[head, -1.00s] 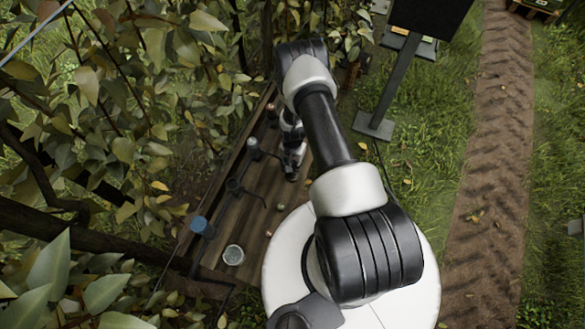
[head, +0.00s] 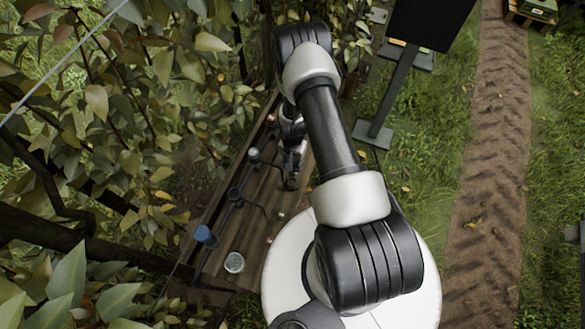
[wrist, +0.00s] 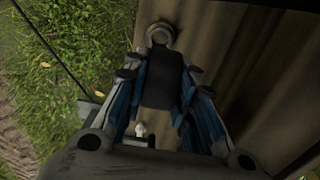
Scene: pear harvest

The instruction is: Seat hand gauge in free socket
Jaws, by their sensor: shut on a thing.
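My gripper (wrist: 160,95) is shut on a dark handle-like body with a round grey metal end (wrist: 160,33), which looks like the hand gauge. It points away from the wrist, over brown planks. In the head view my gripper (head: 291,182) is small, low over the right side of the wooden bench (head: 262,232); the gauge cannot be made out there. A black ring-shaped socket (head: 234,195) on the bench's left side looks empty, left of my gripper. Its neighbours hold a grey-topped item (head: 254,156) and a blue cup-like item (head: 204,236).
A glass jar (head: 234,262) stands at the bench's near end. A red item (head: 271,119) sits at the far end. Leafy branches (head: 110,130) hang close along the left. A dark panel on a post (head: 400,85) stands to the right on the grass.

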